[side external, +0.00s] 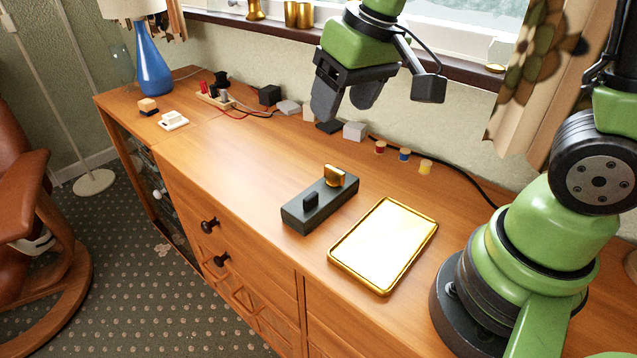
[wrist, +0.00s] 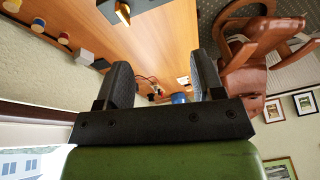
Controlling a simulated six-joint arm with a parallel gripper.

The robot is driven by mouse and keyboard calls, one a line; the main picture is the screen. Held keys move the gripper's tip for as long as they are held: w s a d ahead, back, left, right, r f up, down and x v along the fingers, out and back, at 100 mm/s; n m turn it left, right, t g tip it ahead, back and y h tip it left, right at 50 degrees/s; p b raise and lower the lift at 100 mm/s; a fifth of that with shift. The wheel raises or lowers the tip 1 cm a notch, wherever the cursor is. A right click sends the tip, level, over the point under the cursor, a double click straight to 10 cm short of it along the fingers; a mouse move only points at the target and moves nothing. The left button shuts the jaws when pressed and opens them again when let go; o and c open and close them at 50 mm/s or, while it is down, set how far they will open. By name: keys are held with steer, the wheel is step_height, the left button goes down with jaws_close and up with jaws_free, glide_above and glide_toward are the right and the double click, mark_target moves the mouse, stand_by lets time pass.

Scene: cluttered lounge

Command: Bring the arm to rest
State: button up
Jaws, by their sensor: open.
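My gripper (side external: 345,108) is in the air over the back of the wooden sideboard (side external: 240,150), below the window, with its fingers pointing down and to the left in the side view. The two dark fingers (wrist: 162,88) stand apart in the wrist view, and I see nothing held between them. A dark pad and a grey cube (side external: 355,131) show just below and beside the fingertips. I cannot tell the exact gap between the fingers and these things.
A gold tray (side external: 384,285) and a dark block with a gold piece (side external: 320,203) lie at the front. Small coloured spools (side external: 404,155) line the back. A blue lamp (side external: 152,70), wired parts and small blocks stand at left. The middle of the top is clear.

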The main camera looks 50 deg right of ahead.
steer(key=s+r+m+t, duration=0.1)
steer(key=s+r, duration=0.2)
steer(key=s, duration=0.3)
steer(key=s+r+m+t+y, duration=0.1)
steer(key=s+r+t, duration=0.1)
steer(key=s+r, duration=0.2)
steer(key=shift+s+a+r+t, duration=0.15)
steer(key=shift+s+r+t, duration=0.15)
steer(key=shift+s, duration=0.85)
